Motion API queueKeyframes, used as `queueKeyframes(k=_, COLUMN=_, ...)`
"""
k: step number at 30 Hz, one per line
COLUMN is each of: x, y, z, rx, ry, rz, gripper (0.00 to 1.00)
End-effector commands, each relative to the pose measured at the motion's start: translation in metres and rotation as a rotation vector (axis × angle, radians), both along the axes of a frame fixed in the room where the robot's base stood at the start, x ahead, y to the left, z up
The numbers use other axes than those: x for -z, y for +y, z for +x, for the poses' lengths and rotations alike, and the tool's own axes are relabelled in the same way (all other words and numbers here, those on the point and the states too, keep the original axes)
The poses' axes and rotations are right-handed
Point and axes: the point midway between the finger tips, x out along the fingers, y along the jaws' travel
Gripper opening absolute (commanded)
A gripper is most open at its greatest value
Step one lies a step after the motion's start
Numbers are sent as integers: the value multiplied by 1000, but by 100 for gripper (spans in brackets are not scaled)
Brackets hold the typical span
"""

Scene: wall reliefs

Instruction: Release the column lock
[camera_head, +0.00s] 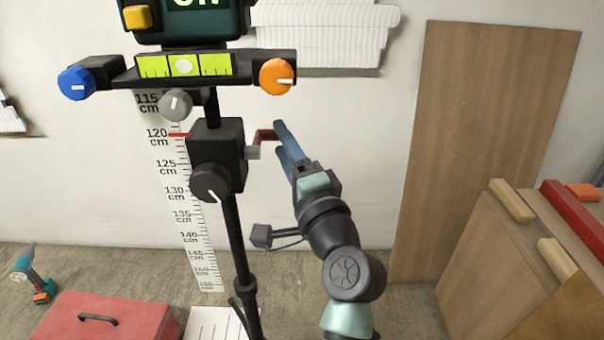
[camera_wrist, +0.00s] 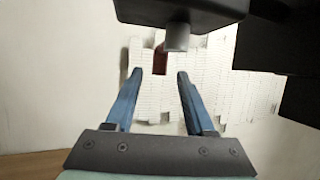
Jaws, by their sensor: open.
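A black clamp block (camera_head: 217,150) sits on the black column (camera_head: 238,245) of a stand. A grey stub (camera_head: 253,152) sticks out of its right side and carries a red lever (camera_head: 265,134), which looks like the column lock. My gripper (camera_head: 280,138) is open, with its blue fingers close to the lever in the head view. In the wrist view, the grey stub (camera_wrist: 177,38) and part of the red lever (camera_wrist: 159,60) show just beyond my open fingertips (camera_wrist: 169,76). The lever is partly hidden, and I cannot tell whether a finger touches it.
Above are a black crossbar with a level (camera_head: 184,66), a blue knob (camera_head: 76,83) and an orange knob (camera_head: 276,77). A black knob (camera_head: 210,183) is on the block. A red toolbox (camera_head: 105,318) is low left; wooden boards (camera_head: 485,150) stand right.

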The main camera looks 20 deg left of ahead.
Motion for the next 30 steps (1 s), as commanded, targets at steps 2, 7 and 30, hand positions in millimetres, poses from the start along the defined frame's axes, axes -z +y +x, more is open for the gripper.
queueKeyframes(k=2, x=4, y=-13, z=-14, rx=3, ry=3, rz=0, gripper=55)
queueKeyframes(k=7, x=12, y=-36, z=-43, rx=4, ry=2, rz=0, gripper=55)
queueKeyframes(k=30, x=19, y=-61, z=-75, rx=0, ry=0, rz=0, gripper=55)
